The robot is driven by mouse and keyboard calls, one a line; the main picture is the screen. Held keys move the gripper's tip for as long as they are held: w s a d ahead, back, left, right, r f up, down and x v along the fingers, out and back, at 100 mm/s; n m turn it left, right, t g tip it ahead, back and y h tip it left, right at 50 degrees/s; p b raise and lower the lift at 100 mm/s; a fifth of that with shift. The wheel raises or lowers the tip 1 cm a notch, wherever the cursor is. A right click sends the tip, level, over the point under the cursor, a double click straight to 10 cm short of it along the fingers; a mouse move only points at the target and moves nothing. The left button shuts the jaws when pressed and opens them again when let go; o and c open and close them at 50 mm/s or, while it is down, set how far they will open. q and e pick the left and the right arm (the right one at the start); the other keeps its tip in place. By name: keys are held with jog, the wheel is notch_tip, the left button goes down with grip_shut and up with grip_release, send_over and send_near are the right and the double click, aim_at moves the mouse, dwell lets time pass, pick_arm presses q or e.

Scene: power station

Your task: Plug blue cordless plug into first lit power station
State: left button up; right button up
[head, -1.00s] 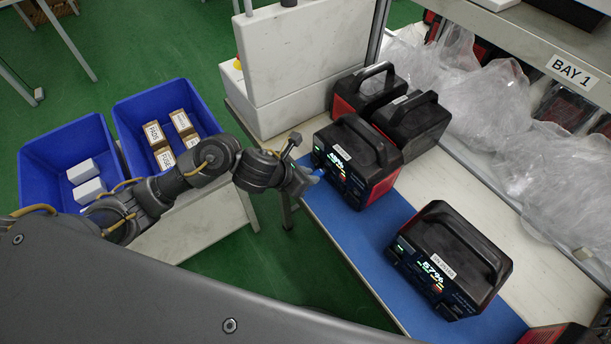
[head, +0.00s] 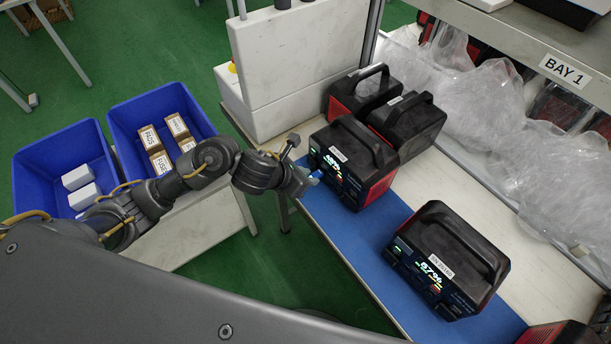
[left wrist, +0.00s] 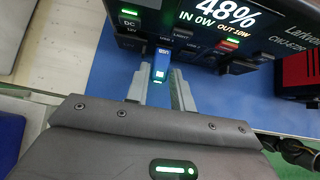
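The blue plug (left wrist: 160,66) sits between the fingertips of my left gripper (left wrist: 163,85), which look closed on both its sides. A small green light shows at its near end. Its far end meets the front of a lit power station (left wrist: 215,22) reading 48%, below the label row; I cannot tell how deep it sits. In the head view this black and red station (head: 350,165) stands at the far end of the blue mat, with my left gripper (head: 304,180) at its front. A second lit station (head: 448,262) reads 87%. My right gripper is not in view.
Two more stations (head: 410,125) stand unlit behind the first. Blue bins (head: 62,160) with boxes stand at the left. Clear plastic wrap (head: 490,125) lies under the BAY 1 shelf (head: 565,70). The mat (head: 345,235) is bare between the lit stations.

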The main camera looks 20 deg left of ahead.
pick_arm(q)
jog(key=o, duration=0.3)
jog(key=shift+o, duration=0.2)
jog(key=p+v, duration=0.3)
jog(key=v, duration=0.7)
jog(key=shift+s+a+r+p, duration=0.2)
jog(key=shift+s+r+p, duration=0.05)
jog(key=shift+p, duration=0.05)
